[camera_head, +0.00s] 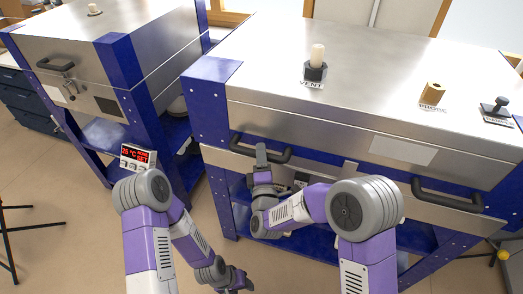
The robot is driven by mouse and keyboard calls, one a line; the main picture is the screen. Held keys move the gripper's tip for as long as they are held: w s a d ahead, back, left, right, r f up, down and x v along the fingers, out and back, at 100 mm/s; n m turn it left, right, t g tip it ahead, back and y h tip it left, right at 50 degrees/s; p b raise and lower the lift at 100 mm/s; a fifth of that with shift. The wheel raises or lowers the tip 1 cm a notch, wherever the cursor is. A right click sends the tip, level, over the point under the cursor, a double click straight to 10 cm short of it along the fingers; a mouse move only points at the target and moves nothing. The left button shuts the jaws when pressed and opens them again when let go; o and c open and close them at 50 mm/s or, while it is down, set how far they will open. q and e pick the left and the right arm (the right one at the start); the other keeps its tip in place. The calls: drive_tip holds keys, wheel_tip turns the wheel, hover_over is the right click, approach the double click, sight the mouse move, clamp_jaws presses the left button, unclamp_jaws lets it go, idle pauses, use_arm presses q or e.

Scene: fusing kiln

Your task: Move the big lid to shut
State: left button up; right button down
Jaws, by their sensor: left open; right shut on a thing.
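The big lid (340,62) is the broad steel top of the right kiln, with blue corners. It lies about level, low over the kiln body; I cannot tell whether a slight gap remains along its front lower edge. Its front has two black bar handles, a left handle (283,156) and a right handle (447,197). My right gripper (262,152) is shut on the left handle and hides part of it. My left gripper (238,279) is open and empty, low in front of the kiln, apart from the lid.
On the lid stand a vent plug (316,68), a wooden probe block (432,94) and a black knob (494,106). A second kiln (105,50) stands at the left, with a red-digit controller (136,157) near it. A blue lower shelf (312,243) lies below the right kiln. The floor at lower left is mostly clear.

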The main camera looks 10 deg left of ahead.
drive_tip(key=shift+d+f, duration=0.1)
drive_tip(key=shift+f, duration=1.15)
drive_tip(key=c, duration=0.9)
unclamp_jaws()
drive_tip(key=shift+f, duration=0.1)
drive_tip(key=shift+r, duration=0.2)
drive_tip(key=v, duration=0.7)
drive_tip(key=shift+s+p, duration=0.3)
drive_tip(key=shift+p, duration=0.05)
